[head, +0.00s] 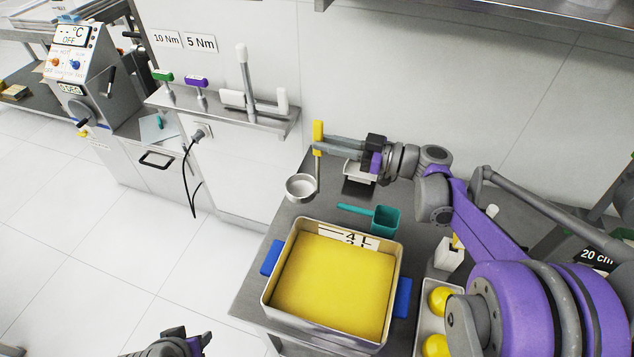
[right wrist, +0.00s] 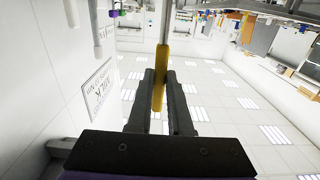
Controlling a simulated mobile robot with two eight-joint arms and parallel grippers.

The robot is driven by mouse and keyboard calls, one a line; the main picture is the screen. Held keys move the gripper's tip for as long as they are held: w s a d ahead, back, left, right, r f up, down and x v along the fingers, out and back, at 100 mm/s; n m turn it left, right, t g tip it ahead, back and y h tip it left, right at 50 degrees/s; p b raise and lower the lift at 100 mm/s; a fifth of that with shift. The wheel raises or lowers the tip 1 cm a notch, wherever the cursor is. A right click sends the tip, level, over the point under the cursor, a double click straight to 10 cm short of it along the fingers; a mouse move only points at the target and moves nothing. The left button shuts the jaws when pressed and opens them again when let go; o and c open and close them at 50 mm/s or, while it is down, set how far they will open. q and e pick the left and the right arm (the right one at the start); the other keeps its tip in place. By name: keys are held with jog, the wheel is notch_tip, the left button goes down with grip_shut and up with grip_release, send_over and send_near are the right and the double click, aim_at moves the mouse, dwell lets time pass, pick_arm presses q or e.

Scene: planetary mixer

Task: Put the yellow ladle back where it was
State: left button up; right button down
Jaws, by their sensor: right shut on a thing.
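The yellow ladle has a yellow handle (head: 318,131) and a steel bowl (head: 301,187). My right gripper (head: 320,145) is shut on the handle and holds the ladle upright, bowl down. The bowl hangs near the left edge of the steel table, behind the square tub. In the right wrist view the yellow handle (right wrist: 160,75) stands between the two fingers (right wrist: 160,110).
A square tub (head: 268,300) of yellow material with blue handles stands on the table. A teal scoop (head: 385,220) lies behind it. A wall shelf (head: 215,112) holds green, purple and white-handled tools. A tray with yellow balls (head: 440,300) is at the right.

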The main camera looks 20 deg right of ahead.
notch_tip(320, 180, down, 6)
jog(key=shift+f+b, duration=0.25)
jog(key=shift+b, duration=0.2)
jog(key=shift+f, duration=0.1)
jog(key=c, duration=0.8)
grip_release()
jog(key=shift+c, duration=0.2)
jog(key=v, duration=0.7)
jog(key=shift+s+d, duration=0.15)
jog(key=shift+d, duration=0.1)
